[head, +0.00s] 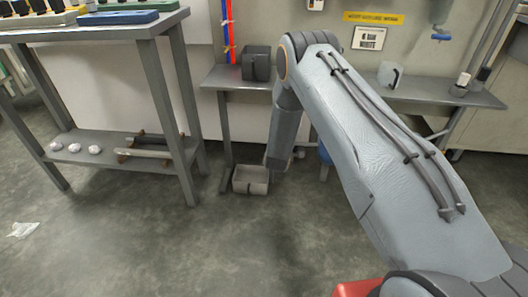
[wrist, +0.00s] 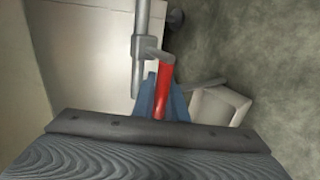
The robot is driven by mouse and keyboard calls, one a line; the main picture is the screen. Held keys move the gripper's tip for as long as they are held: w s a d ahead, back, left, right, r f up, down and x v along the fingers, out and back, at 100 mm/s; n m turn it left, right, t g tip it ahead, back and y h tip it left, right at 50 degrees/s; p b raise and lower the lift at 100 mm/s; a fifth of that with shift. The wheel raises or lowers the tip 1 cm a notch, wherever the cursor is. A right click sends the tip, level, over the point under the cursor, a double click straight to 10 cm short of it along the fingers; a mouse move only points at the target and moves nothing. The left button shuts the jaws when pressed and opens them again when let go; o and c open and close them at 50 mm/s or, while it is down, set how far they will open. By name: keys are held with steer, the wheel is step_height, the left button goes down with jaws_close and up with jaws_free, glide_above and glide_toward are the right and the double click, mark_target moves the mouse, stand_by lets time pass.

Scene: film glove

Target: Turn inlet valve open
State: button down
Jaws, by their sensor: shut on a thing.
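The inlet valve appears in the wrist view as a red lever (wrist: 164,82) on a grey vertical pipe (wrist: 140,45) with a collar fitting. The lever points down from the fitting toward my gripper. My gripper (wrist: 161,98) has its blue fingers on either side of the red lever and is shut on it. The lower part of the lever is between the fingers. In the head view my arm covers the valve, and I cannot make out the lever or the fingertips there.
An open light box (head: 250,181) stands on the floor beside my forearm; it also shows in the wrist view (wrist: 218,106). A wall shelf (head: 440,91) bears a dark container (head: 256,63). A workbench (head: 90,32) stands at left. The front floor is mostly clear.

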steer(key=shift+s+d+f, duration=0.1)
steer(key=shift+s+f, duration=0.05)
steer(key=shift+f, duration=0.05)
stand_by(0.3)
steer(key=c, duration=1.8)
jaws_free()
steer(key=shift+r, duration=0.1)
steer(key=shift+o, duration=0.2)
steer(key=p+v, duration=0.3)
steer(key=v, duration=0.4)
steer(key=shift+s+r, duration=0.2)
steer(key=shift+s, duration=0.05)
